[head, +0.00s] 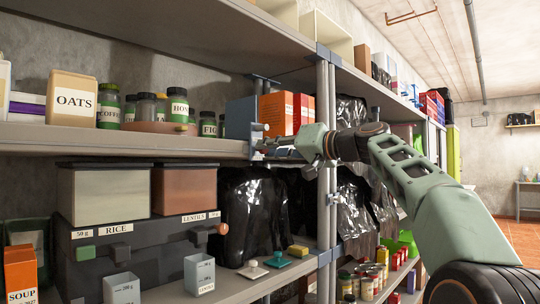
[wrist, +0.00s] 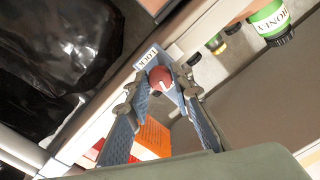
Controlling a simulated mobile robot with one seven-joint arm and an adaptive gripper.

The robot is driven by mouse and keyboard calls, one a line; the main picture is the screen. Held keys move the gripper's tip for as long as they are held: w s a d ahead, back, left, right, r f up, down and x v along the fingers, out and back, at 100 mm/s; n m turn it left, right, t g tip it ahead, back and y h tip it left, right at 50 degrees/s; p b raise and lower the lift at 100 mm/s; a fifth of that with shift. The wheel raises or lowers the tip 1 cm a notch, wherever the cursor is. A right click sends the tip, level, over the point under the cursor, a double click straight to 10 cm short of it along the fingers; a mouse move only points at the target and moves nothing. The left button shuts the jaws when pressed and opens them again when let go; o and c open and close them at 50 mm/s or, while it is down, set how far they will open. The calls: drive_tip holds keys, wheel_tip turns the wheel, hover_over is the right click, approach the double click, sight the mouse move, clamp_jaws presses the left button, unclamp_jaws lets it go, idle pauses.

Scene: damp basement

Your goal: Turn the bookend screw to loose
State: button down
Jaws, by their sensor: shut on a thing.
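The bookend screw shows in the wrist view as a round dark-red knob (wrist: 160,77) with a pale mark on its face. A small white label (wrist: 147,56), partly covered and seen at a slant, sits just beyond it. My gripper (wrist: 163,82) is shut on the knob, one blue-grey finger on each side. In the head view my gripper (head: 280,149) reaches in from the right to the front edge of the middle shelf (head: 130,140). It hides the knob there. A grey metal bookend part (head: 257,136) shows just left of the gripper.
A grey shelf post (head: 326,150) rises close beside my wrist.

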drive_tip(key=n+b, duration=0.1)
drive_tip(key=n, duration=0.2)
drive_tip(key=shift+f, duration=0.1)
drive_tip(key=shift+n, duration=0.5)
drive_tip(key=c, duration=1.7)
unclamp_jaws()
drive_tip(key=v, duration=1.2)
